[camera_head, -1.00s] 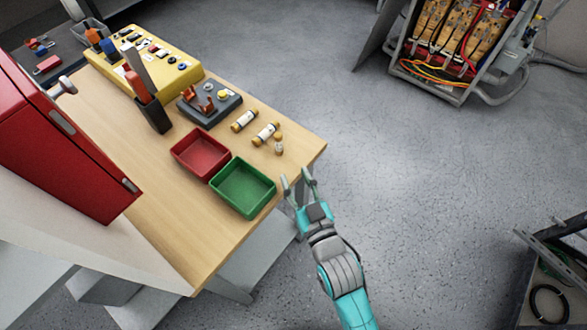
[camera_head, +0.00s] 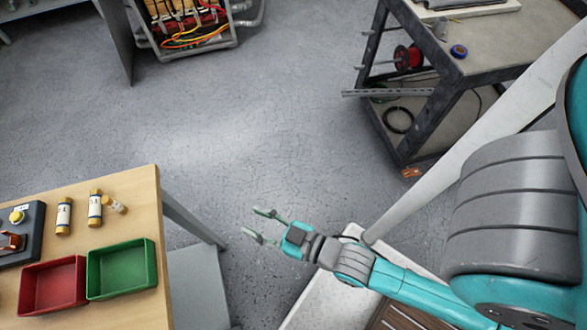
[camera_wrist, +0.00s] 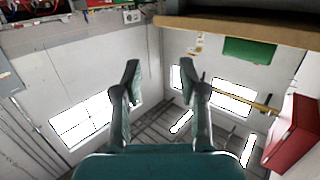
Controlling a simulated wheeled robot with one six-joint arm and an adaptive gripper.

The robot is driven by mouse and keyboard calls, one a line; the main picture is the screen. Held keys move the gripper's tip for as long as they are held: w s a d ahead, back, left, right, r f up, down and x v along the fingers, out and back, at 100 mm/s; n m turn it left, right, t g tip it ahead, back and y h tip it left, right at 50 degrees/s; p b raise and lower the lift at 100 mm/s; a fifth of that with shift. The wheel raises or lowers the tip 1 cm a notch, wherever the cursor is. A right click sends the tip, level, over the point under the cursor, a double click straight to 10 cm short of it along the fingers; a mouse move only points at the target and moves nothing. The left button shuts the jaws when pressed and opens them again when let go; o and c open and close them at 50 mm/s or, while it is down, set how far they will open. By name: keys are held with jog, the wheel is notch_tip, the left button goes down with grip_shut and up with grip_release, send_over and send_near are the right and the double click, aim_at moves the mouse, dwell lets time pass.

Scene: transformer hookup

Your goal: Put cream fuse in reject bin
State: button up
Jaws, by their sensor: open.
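Several cream cylindrical fuses with brass-coloured ends lie on the wooden table at the left of the head view. One is the left fuse (camera_head: 64,216), one the middle fuse (camera_head: 95,208), and a smaller one (camera_head: 115,204) lies tilted at the right. I cannot tell which one the task means. A red tray (camera_head: 52,287) and a green tray (camera_head: 122,270) stand side by side below them, both empty; no label shows. My gripper (camera_head: 258,226) is open and empty, right of the table and apart from it. Its spread fingers also show in the wrist view (camera_wrist: 160,85).
The wooden table (camera_head: 140,220) has a grey block (camera_head: 25,225) with a yellow button at its left. A dark metal cart (camera_head: 440,90) stands at the upper right. An open cabinet with orange cables (camera_head: 190,30) stands at the back. Grey floor (camera_head: 270,120) between them is clear.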

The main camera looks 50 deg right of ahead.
jog(key=s+d+r+m+h, duration=0.1)
jog(key=s+d, duration=0.1)
jog(key=s, duration=0.5)
jog(key=s+d+r+m+g+h, duration=0.1)
jog(key=s+d+r+h, duration=0.1)
jog(key=s, duration=0.6)
jog(key=shift+d+r, duration=0.25)
jog(key=shift+d, duration=0.35)
jog(key=shift+o, duration=0.8)
jog(key=shift+s+r, duration=0.15)
jog(key=shift+s, duration=0.15)
